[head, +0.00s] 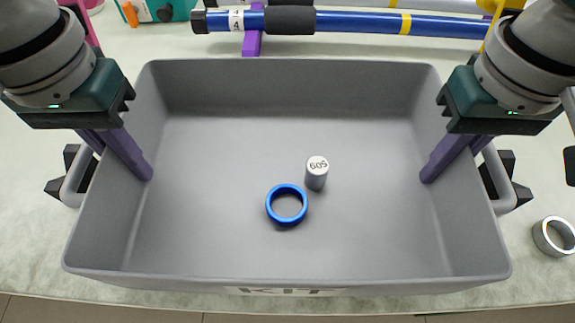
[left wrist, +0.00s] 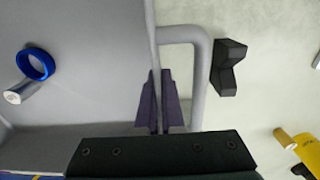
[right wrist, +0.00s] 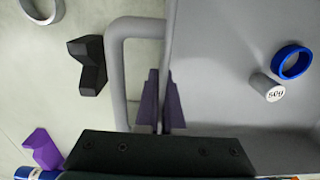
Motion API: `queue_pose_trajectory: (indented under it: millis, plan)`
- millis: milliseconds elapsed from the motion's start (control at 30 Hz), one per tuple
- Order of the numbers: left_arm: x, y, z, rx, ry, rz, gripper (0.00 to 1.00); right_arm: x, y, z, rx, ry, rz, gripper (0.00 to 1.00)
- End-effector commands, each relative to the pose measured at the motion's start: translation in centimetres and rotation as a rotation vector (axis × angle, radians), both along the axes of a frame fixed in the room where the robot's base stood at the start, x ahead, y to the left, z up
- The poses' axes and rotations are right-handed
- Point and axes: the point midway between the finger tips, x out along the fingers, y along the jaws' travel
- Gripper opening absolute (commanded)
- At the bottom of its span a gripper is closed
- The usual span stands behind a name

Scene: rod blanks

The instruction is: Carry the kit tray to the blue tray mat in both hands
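The grey kit tray (head: 190,240) fills the middle of the head view, with a KIT label on its front wall. A blue ring (head: 287,205) and a small grey cylinder marked 605 (head: 316,175) are inside it. My left gripper (head: 126,155) has its purple fingers on either side of the tray's left wall, closed on it; the left wrist view shows this too (left wrist: 159,100). My right gripper (head: 441,160) is closed the same way on the right wall, also seen in the right wrist view (right wrist: 164,100). No blue mat is visible. I cannot tell whether the tray is lifted.
Black notched blocks lie beside the tray's left handle (left wrist: 228,68) and right handle (right wrist: 88,65). A silver ring (head: 553,236) is on the pale table at the right. A blue rod (head: 360,22) with a black sleeve lies on purple supports behind the tray. The table's front edge is close.

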Motion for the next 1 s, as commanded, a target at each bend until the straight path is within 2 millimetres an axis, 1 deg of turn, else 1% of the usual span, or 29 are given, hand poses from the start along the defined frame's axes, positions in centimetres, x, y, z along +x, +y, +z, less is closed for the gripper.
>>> queue_pose_trajectory:
  millis: [567, 767, 1000]
  plan:
    - [0.1, 0.0, 0.3, -0.001, -0.003, 0.000, 0.00, 0.1, 0.0, 0.3, 0.001, -0.002, 0.000, 0.00]
    - [0.1, 0.0, 1.8, -0.001, -0.003, 0.000, 0.00, 0.1, 0.0, 1.8, 0.001, -0.002, 0.000, 0.00]
    - [0.1, 0.0, 4.5, -0.001, -0.002, 0.000, 0.00, 0.0, 0.0, 4.5, 0.001, -0.001, 0.000, 0.00]
